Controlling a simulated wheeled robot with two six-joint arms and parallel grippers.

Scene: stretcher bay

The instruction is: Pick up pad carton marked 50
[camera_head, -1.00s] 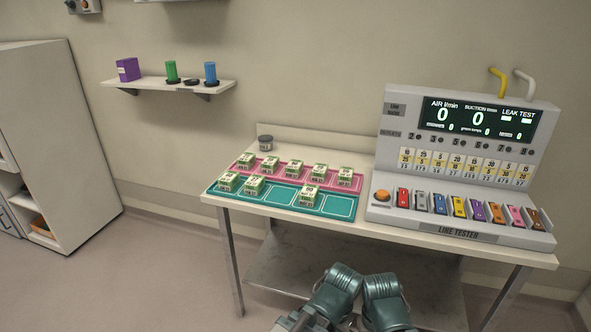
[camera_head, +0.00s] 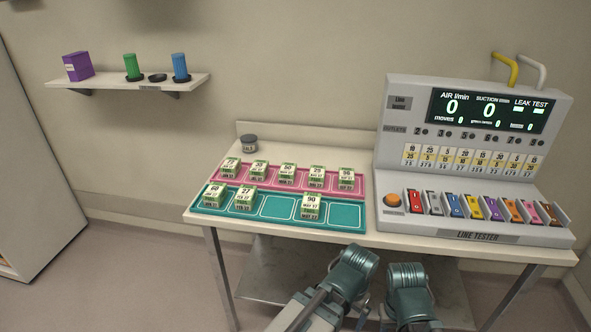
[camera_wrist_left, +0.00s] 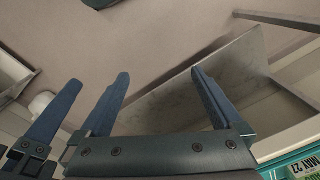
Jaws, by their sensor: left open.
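The carton that appears marked 50 (camera_head: 288,174) is a small white and green box. It stands upright in the middle of the pink tray's row (camera_head: 328,189) in the head view; its print is small. In the wrist view my left gripper (camera_wrist_left: 160,75) is open and empty, with two dark blue fingers. In the head view my left wrist (camera_head: 350,272) is in front of the table's front edge, apart from the carton, and its fingers are hidden. My right wrist (camera_head: 410,287) is beside it; its jaws are not clear.
Other cartons share the pink tray. The teal tray (camera_head: 278,206) in front holds 3 cartons, one marked 90 (camera_head: 312,206). A dark jar (camera_head: 249,143) stands behind. The line tester (camera_head: 480,195) fills the table's right side. A wall shelf (camera_head: 130,82) hangs at the left.

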